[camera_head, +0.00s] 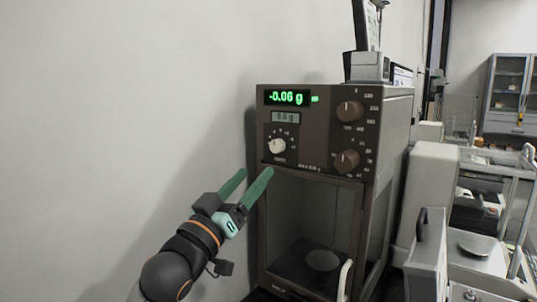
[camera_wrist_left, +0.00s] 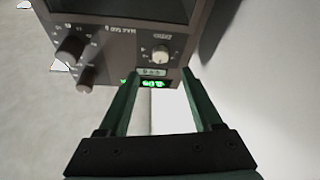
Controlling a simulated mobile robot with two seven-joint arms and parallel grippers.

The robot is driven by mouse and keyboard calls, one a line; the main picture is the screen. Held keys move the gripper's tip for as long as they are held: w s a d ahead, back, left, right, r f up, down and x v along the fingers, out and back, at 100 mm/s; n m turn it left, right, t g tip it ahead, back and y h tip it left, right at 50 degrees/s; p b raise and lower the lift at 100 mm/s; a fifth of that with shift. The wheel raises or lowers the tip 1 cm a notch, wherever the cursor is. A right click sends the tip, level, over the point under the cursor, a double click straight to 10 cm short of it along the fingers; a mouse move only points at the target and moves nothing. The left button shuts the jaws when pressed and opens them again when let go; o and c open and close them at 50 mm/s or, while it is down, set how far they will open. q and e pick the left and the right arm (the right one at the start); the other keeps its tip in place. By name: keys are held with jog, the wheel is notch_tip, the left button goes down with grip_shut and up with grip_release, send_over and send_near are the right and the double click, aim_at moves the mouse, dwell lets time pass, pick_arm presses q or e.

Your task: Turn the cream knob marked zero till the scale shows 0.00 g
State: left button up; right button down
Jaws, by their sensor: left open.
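The brown scale (camera_head: 318,175) stands against the wall, and its green display (camera_head: 287,97) reads -0.06 g. A smaller grey display (camera_head: 286,117) sits under it. The cream knob (camera_head: 277,146) is on the left of the panel, below the displays. It also shows in the left wrist view (camera_wrist_left: 160,54), beyond the fingers. My left gripper (camera_head: 252,181) is open and empty, below and left of the knob, apart from it. In the left wrist view my left gripper (camera_wrist_left: 158,82) has its two green fingers spread wide. My right gripper is not in view.
Two brown knobs (camera_head: 349,111) (camera_head: 347,160) sit on the panel's right side. The scale's glass chamber (camera_head: 309,225) holds a round pan (camera_head: 323,260). Pale instruments (camera_head: 433,195) stand close on the right. The plain wall (camera_head: 110,120) leaves free room on the left.

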aim_at(275, 150)
pick_arm(q)
jog(key=x, duration=0.8)
jog(key=shift+w+d, duration=0.15)
jog(key=shift+w, duration=0.2)
grip_shut()
